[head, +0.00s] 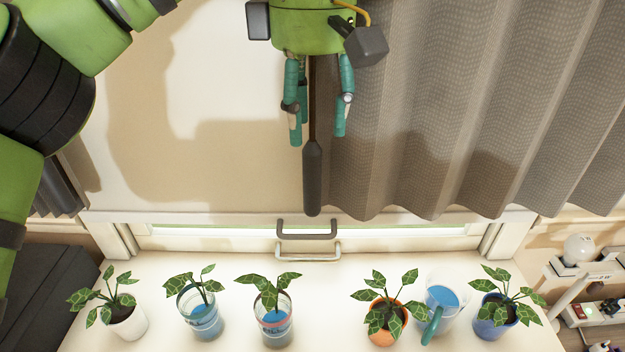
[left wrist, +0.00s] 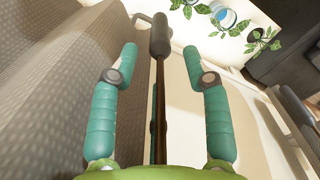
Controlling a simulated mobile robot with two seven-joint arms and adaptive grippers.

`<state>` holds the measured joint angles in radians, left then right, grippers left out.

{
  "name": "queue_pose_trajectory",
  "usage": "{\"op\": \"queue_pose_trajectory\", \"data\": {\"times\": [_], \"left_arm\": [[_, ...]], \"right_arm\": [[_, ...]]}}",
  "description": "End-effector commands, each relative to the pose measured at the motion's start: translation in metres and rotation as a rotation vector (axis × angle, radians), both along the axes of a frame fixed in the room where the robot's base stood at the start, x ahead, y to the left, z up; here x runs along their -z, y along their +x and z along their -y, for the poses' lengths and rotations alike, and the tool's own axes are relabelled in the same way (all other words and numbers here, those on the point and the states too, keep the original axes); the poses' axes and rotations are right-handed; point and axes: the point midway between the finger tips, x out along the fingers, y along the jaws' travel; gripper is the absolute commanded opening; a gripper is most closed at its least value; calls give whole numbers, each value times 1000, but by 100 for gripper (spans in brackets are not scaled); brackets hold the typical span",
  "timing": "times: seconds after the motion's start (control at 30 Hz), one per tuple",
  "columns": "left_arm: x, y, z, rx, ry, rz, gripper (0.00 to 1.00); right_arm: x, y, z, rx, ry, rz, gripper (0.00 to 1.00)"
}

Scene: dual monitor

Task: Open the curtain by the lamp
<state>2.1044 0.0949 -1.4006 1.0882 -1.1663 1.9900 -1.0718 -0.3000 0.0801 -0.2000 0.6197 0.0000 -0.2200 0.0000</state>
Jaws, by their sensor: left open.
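A grey pleated curtain (head: 430,110) hangs over the right part of the window; it fills the left side of the left wrist view (left wrist: 60,90). A dark wand (head: 312,175) with a thick lower end hangs upright at the curtain's left edge. My left gripper (head: 318,138) is open, with its teal fingers apart on either side of the wand's thin shaft. In the left wrist view the wand (left wrist: 159,40) runs between the two fingers, with visible gaps to both. A white round lamp-like object (head: 579,248) is at the lower right. My right gripper is not in view.
A cream blind (head: 200,170) covers the window's left part, with a grey handle (head: 306,229) below the wand. Several potted plants and a blue-filled pitcher (head: 441,302) stand along the white sill (head: 320,340). Another dark curtain (head: 60,185) shows at the left.

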Motion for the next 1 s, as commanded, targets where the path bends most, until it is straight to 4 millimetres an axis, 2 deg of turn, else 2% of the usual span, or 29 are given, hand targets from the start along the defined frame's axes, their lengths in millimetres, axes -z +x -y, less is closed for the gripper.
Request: {"op": "queue_pose_trajectory", "data": {"times": [0.2, 0.67, 0.77, 1.0], "left_arm": [[-17, 0, 0, 0, -1, 2, 48], [-19, 0, 0, 0, -1, 1, 48], [-33, 0, 0, 0, -1, 2, 48], [-84, 0, 0, 0, -1, 1, 48]], "right_arm": [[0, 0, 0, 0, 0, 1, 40], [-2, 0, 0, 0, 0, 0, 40], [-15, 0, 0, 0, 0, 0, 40], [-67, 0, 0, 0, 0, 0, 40]]}}
